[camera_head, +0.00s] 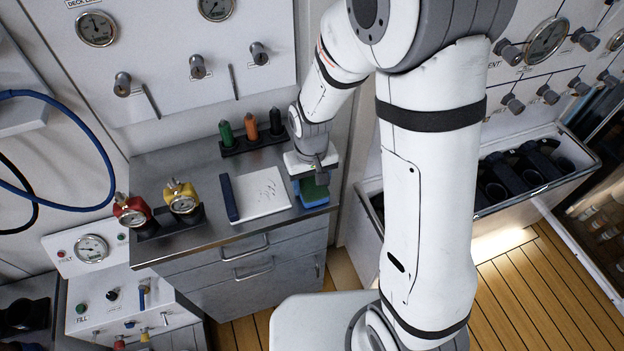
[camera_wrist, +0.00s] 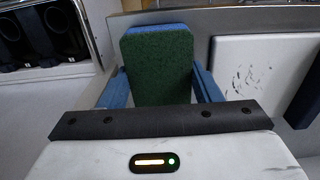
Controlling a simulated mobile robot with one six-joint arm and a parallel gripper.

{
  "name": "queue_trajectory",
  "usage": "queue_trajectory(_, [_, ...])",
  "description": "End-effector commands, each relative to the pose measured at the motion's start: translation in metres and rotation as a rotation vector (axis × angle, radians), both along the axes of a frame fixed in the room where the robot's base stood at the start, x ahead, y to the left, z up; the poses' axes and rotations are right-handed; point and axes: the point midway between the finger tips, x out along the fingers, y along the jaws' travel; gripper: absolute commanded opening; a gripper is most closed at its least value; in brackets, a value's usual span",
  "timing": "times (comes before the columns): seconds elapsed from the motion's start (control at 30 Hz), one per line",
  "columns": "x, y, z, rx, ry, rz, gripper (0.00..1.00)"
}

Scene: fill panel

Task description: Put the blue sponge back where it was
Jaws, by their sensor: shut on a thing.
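The blue sponge (camera_head: 314,192) has a green face, which fills the upper middle of the wrist view (camera_wrist: 158,65) with a blue edge along its top. My gripper (camera_head: 312,172) is shut on it at the right end of the steel counter (camera_head: 190,165). Blue parts show on both sides of the sponge in the wrist view; I cannot tell whether they are finger pads or a holder. Whether the sponge touches the counter is hidden.
A white slate (camera_head: 262,204) with dark marks lies left of the sponge, a dark blue bar (camera_head: 229,198) at its left edge. Green (camera_head: 226,134), orange (camera_head: 252,128) and black bottles stand behind in a rack. Red and yellow gauges (camera_head: 183,200) stand left. The counter's right edge is close.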

Motion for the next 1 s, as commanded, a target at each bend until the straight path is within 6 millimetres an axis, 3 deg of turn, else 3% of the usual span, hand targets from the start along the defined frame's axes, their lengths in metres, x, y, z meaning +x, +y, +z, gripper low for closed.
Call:
queue_trajectory(0.2, [0.000, -0.001, -0.003, 0.000, 0.000, -0.001, 0.39])
queue_trajectory(0.23, [0.000, -0.001, -0.003, 0.000, 0.000, -0.001, 0.58])
queue_trajectory(0.5, [0.000, -0.001, -0.002, 0.000, 0.000, -0.002, 0.79])
queue_trajectory(0.77, [0.001, -0.001, -0.001, 0.000, -0.001, -0.003, 0.79])
queue_trajectory(1.0, [0.002, -0.001, 0.028, 0.002, -0.008, -0.003, 0.79])
